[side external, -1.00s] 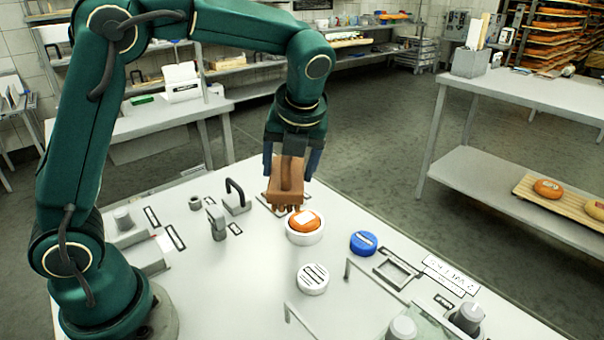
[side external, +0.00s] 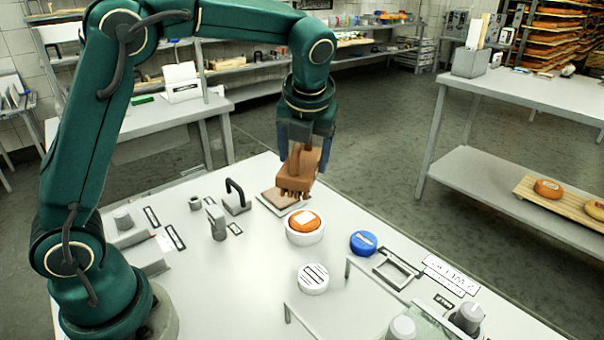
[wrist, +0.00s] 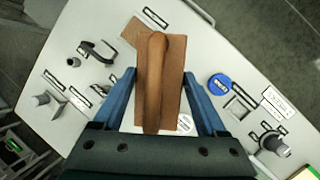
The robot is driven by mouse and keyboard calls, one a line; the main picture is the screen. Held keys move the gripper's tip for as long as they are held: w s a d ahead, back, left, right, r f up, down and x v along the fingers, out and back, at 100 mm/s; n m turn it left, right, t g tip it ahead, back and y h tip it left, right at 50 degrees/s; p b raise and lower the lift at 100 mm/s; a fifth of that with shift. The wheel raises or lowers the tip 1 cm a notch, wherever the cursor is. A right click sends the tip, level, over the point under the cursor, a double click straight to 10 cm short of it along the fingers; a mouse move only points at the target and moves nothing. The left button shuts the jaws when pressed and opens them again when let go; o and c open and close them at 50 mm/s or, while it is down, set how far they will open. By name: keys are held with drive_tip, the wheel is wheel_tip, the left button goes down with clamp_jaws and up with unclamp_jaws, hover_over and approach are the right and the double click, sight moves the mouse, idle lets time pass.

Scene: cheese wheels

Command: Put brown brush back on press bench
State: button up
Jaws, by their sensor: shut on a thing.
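My gripper (side external: 306,163) is shut on the brown brush (side external: 297,178) and holds it above the bench, bristles down. In the wrist view the brush (wrist: 172,85) lies between my blue fingers (wrist: 163,95) and hides part of the bench. The press bench (side external: 255,270) is the pale table under the arm. A flat brown pad (side external: 272,199) lies on it just left of and below the brush; it also shows in the wrist view (wrist: 131,33). The orange cheese (side external: 305,221) sits in a white round mould (side external: 304,238) just in front of the brush.
A blue disc (side external: 363,242) and a white slotted disc (side external: 313,279) lie nearby. A black-handled block (side external: 237,198) and a grey upright piece (side external: 217,222) stand to the left. The bench's left front is mostly clear.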

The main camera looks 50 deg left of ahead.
drive_tip(key=w+a, duration=0.5)
drive_tip(key=a, duration=0.4)
drive_tip(key=s+a+f+n, duration=0.1)
drive_tip(key=s+a+f, duration=0.1)
drive_tip(key=a, duration=0.6)
drive_tip(key=s+a+f+n, duration=0.1)
drive_tip(key=a+f, duration=0.1)
drive_tip(key=a, duration=0.5)
drive_tip(key=shift+s+a+f, duration=0.1)
drive_tip(key=shift+a+f, duration=0.05)
drive_tip(key=shift+f, duration=1.25)
drive_tip(key=shift+s+a+f, duration=0.1)
drive_tip(key=shift+f, duration=1.35)
drive_tip(key=shift+s+a+f, duration=0.1)
drive_tip(key=shift+a+f, duration=0.05)
drive_tip(key=shift+f, duration=1.25)
drive_tip(key=o, duration=1.2)
drive_tip(key=shift+f, duration=0.15)
drive_tip(key=shift+o, duration=0.2)
